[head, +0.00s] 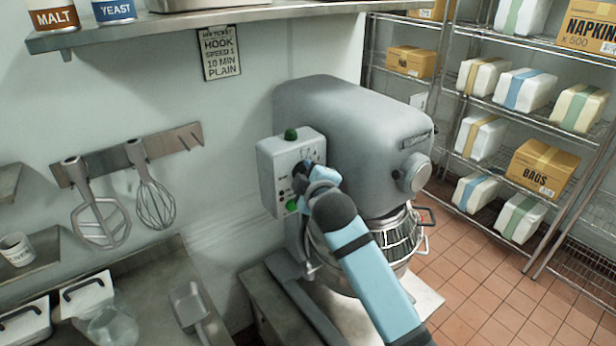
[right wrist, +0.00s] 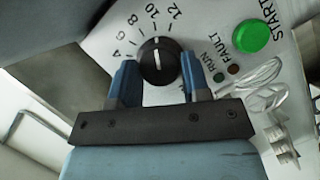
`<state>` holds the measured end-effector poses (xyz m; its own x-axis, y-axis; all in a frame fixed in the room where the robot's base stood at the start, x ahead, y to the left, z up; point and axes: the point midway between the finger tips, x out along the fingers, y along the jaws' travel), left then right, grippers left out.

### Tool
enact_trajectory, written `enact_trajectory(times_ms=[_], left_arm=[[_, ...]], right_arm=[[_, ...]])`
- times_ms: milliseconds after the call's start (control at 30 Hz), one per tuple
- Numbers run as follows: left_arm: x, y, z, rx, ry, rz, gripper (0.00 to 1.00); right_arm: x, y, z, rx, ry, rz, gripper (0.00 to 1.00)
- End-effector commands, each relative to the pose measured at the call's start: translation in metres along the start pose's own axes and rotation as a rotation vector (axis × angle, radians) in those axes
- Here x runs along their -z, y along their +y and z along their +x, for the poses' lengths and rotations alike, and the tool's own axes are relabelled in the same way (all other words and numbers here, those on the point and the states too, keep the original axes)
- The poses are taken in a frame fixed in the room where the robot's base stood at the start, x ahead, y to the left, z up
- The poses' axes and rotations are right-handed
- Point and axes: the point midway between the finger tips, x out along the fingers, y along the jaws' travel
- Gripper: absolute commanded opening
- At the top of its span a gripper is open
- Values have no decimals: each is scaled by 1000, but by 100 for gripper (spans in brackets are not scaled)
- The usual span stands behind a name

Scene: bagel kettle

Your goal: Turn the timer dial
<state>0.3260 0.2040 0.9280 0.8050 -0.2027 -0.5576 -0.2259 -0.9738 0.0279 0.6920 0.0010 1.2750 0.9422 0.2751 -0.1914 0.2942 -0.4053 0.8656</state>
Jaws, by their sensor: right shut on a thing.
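The timer dial (right wrist: 159,60) is a round black knob with a white pointer line, on a pale panel (right wrist: 207,35) with printed numbers around it. In the right wrist view the pointer line runs roughly up and down, its upper end near the 8 and 10. My right gripper (right wrist: 158,68) is shut on the dial, one blue finger on each side. In the head view my right gripper (head: 305,174) reaches the control box (head: 284,151) on the grey mixer (head: 345,115) and hides the dial. My left gripper is not in view.
A green START button (right wrist: 252,36) and RUN and FAULT lamps (right wrist: 219,77) sit near the dial. The mixer bowl (head: 395,255) is below. A whisk (head: 153,198) and a flat beater (head: 98,212) hang on the left wall. Shelves with boxes stand at the right.

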Motion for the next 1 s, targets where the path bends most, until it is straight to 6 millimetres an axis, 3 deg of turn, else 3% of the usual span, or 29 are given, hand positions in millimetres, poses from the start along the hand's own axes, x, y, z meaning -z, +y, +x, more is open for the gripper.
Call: enact_trajectory(times_ms=[100, 133, 233, 633, 767, 1000], left_arm=[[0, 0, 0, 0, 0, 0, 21], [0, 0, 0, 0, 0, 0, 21], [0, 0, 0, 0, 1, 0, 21], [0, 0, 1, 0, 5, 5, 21], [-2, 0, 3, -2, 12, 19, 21], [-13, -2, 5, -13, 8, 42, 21]], right_arm=[[0, 1, 0, -1, -1, -1, 20], [0, 1, 0, -1, -1, -1, 48], [0, 1, 0, -1, -1, -1, 68], [-1, -1, -10, -2, 1, -1, 68], [-2, -2, -32, -2, 1, -1, 68], [-2, -2, -88, -3, 2, -1, 68]])
